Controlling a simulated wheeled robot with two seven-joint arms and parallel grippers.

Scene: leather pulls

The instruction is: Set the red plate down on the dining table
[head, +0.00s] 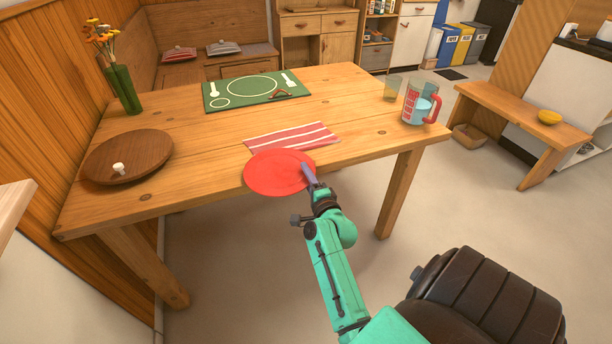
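The red plate (273,174) is at the near edge of the wooden dining table (215,143), overlapping the edge in the head view. My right gripper (308,176) is at the plate's right rim and appears shut on it. I cannot tell whether the plate touches the tabletop or is held a little above it. My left gripper is not in view.
A red striped cloth (292,136) lies just behind the plate. A green placemat (250,90), a round wooden board (128,158), a flower vase (123,90), a measuring jug (420,103) and a glass (392,89) are on the table. Bare wood lies left of the plate.

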